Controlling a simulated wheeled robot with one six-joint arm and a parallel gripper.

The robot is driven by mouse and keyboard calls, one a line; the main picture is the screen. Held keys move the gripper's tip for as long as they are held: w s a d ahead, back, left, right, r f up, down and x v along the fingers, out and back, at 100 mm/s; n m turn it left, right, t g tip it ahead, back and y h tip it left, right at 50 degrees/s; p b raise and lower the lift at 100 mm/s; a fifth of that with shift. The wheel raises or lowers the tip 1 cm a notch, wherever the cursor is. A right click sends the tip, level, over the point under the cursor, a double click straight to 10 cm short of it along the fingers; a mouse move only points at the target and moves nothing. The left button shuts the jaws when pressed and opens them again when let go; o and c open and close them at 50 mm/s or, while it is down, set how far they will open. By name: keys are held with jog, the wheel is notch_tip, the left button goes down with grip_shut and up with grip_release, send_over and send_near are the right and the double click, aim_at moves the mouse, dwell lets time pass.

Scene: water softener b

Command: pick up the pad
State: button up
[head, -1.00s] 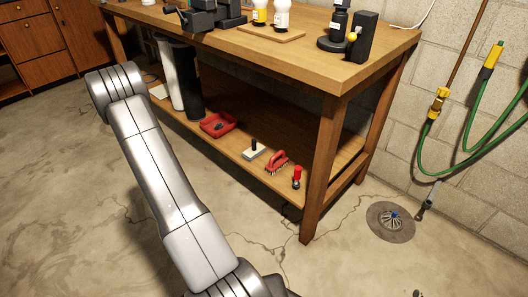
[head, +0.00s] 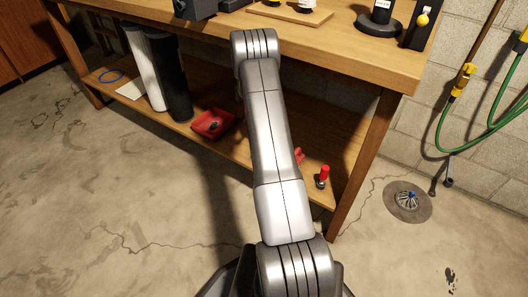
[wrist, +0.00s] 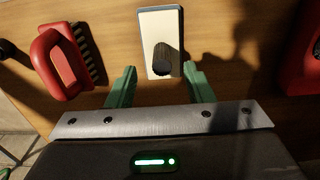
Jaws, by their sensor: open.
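The pad (wrist: 153,30) is a pale rectangular block with a grey edge and a dark upright handle. It lies on the wooden lower shelf in the wrist view. My gripper (wrist: 159,84) is open, its two green fingers spread apart. The pad is just ahead of the fingertips and roughly centred between them, with nothing held. The gap in height between fingers and pad is hard to judge. In the head view my arm hides the pad and the gripper.
A red brush (wrist: 62,62) with dark bristles lies left of the pad. A red tray (head: 212,124) is on the other side. A red-handled tool (head: 323,176) stands near the shelf's (head: 232,153) right end. The workbench top (head: 345,45) overhangs the shelf.

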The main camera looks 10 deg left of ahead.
jog(key=f+b, duration=0.1)
jog(key=f, duration=0.2)
jog(key=f+b, duration=0.1)
jog(key=f, duration=0.2)
jog(key=shift+w+f+b, duration=0.2)
jog(key=shift+f+b, duration=0.1)
jog(key=shift+f, duration=0.05)
grip_shut()
